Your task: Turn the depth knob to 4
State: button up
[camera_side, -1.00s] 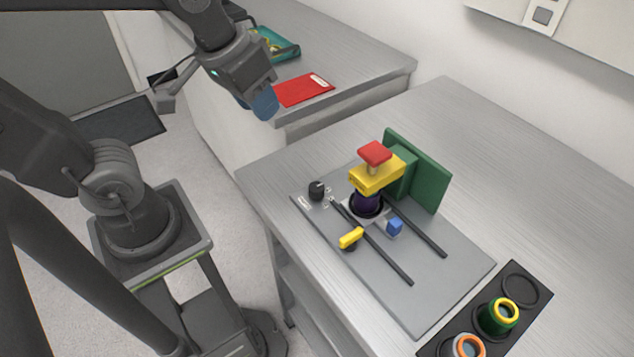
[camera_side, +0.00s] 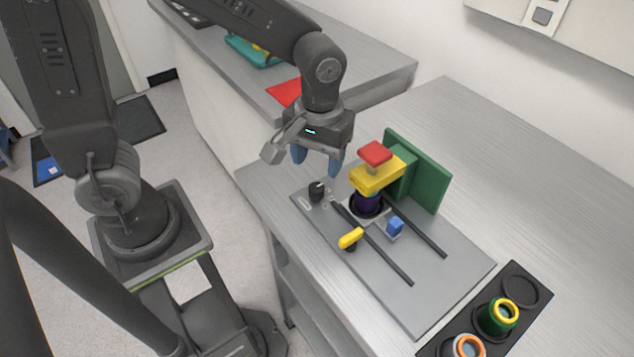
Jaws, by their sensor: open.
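The depth knob seems to be the small black round knob (camera_side: 316,191) at the far left corner of the grey instrument plate (camera_side: 430,292). Small pale markings lie beside it, too small to read. My gripper (camera_side: 317,164) points down with its two blue fingers apart and empty. It hangs in the air above the black knob, not touching it. The instrument also carries a yellow block (camera_side: 374,180) with a red cap (camera_side: 375,153), a yellow lever handle (camera_side: 350,238) and a blue knob (camera_side: 395,225).
A green upright plate (camera_side: 430,178) stands behind the yellow block. Two dark rails (camera_side: 385,255) run along the plate. A black holder (camera_side: 520,286) with green-yellow and orange-ringed parts sits at lower right. A red sheet (camera_side: 284,92) and teal tray (camera_side: 250,54) lie on the back bench.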

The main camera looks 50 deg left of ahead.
aim_at(317, 187)
notch_tip(317, 187, down, 7)
jog(key=shift+r, duration=0.1)
jog(key=shift+c, duration=0.5)
jog(key=c, duration=0.8)
jog(key=shift+m, duration=2.3)
jog(key=o, duration=0.9)
jog(key=shift+r, duration=0.1)
notch_tip(317, 187, up, 14)
jog(key=shift+f, duration=0.2)
